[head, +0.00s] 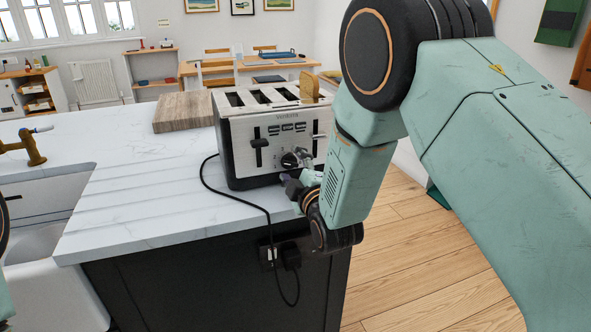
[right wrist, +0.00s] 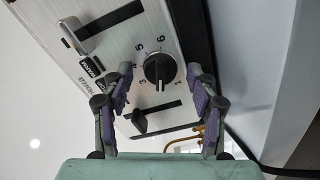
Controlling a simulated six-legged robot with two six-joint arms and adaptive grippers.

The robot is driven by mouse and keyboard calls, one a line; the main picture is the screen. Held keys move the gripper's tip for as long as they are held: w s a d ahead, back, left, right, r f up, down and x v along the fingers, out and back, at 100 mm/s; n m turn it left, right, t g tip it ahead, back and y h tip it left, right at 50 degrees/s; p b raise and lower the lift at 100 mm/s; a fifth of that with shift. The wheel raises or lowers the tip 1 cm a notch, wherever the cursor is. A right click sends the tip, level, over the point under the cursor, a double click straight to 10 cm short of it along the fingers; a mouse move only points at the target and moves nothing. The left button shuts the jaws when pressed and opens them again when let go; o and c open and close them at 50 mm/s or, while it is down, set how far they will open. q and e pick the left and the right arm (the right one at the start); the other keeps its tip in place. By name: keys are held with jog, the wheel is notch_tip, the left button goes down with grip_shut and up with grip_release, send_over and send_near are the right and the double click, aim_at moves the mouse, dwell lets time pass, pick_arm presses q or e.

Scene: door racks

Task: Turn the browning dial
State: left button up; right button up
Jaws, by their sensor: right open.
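The silver toaster (head: 235,150) stands on the white counter near its right edge, with a slice of bread (head: 309,86) sticking out of its right slot. The browning dial (right wrist: 160,69) is a round black knob with a pale pointer line and numbers around it. My right gripper (right wrist: 160,82) is open in front of the toaster, one finger on each side of the dial, with visible gaps between the fingers and the knob. My left gripper is not in view.
A dark lever (right wrist: 139,120) in a slot sits close to the dial, near the left finger in the wrist view. A black cord (head: 228,196) hangs over the counter (head: 130,215) front. A wooden board (head: 183,112) lies behind the toaster.

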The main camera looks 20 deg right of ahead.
jog(key=s, duration=1.2)
jog(key=shift+d, duration=0.2)
